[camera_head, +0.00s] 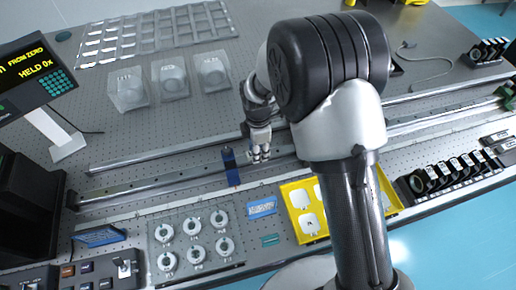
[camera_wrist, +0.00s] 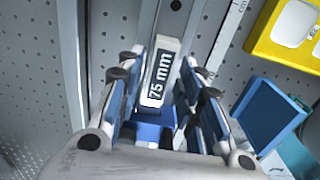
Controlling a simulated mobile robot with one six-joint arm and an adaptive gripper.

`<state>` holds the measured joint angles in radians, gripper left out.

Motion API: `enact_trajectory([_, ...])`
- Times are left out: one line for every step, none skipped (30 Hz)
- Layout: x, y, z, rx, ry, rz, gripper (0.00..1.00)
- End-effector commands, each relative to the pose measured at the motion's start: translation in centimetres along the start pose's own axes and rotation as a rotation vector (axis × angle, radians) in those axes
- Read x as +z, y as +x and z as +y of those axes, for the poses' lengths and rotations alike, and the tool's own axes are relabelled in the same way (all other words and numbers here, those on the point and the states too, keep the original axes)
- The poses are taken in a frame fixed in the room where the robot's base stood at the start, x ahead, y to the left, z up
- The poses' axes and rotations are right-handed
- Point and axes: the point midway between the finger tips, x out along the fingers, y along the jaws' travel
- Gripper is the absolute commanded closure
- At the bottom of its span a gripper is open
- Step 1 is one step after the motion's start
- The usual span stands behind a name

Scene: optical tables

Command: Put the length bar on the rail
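The length bar shows in the wrist view as a pale block marked "75 mm" (camera_wrist: 160,75), with a blue part (camera_wrist: 153,128) at its near end. It lies in the gap between my gripper's fingers (camera_wrist: 163,95), and the fingers look spread with room at its sides. In the head view my gripper (camera_head: 260,153) points down over the long metal rail (camera_head: 200,180). A blue upright piece (camera_head: 231,168) stands at the rail just left of the gripper. Contact between fingers and bar cannot be made out.
A yellow tray (camera_head: 287,190) with white pieces lies in front of the rail. A blue tile (camera_head: 262,208) and a plate of round mounts (camera_head: 208,260) lie near it. Clear boxes (camera_head: 172,82) stand behind. A display (camera_head: 35,75) reads "HELD 0x". Black mounts (camera_head: 450,172) stand in a row at right.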

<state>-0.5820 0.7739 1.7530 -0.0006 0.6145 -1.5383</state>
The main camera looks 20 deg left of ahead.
Motion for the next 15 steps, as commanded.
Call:
enact_trajectory([0.0, 0.0, 0.0, 0.000, 0.000, 0.000, 0.60])
enact_trajectory([0.0, 0.0, 0.0, 0.000, 0.000, 0.000, 0.60])
enact_trajectory([0.0, 0.0, 0.0, 0.000, 0.000, 0.000, 0.60])
enact_trajectory([0.0, 0.0, 0.0, 0.000, 0.000, 0.000, 0.60])
enact_trajectory([0.0, 0.0, 0.0, 0.000, 0.000, 0.000, 0.60])
enact_trajectory([0.0, 0.0, 0.0, 0.000, 0.000, 0.000, 0.60])
enact_trajectory([0.0, 0.0, 0.0, 0.000, 0.000, 0.000, 0.60])
enact_trajectory([0.0, 0.0, 0.0, 0.000, 0.000, 0.000, 0.60])
enact_trajectory([0.0, 0.0, 0.0, 0.000, 0.000, 0.000, 0.60])
enact_trajectory([0.0, -0.1, 0.0, 0.000, 0.000, 0.000, 0.60])
enact_trajectory([0.0, -0.2, 0.0, 0.000, 0.000, 0.000, 0.60])
enact_trajectory([0.0, -0.5, 0.0, 0.001, 0.000, 0.000, 0.60])
enact_trajectory([0.0, -0.8, 0.1, 0.002, 0.000, 0.000, 0.60])
enact_trajectory([0.0, -1.1, 0.1, 0.003, 0.000, 0.000, 0.60])
enact_trajectory([0.0, -1.7, 0.1, 0.003, 0.000, 0.000, 0.60])
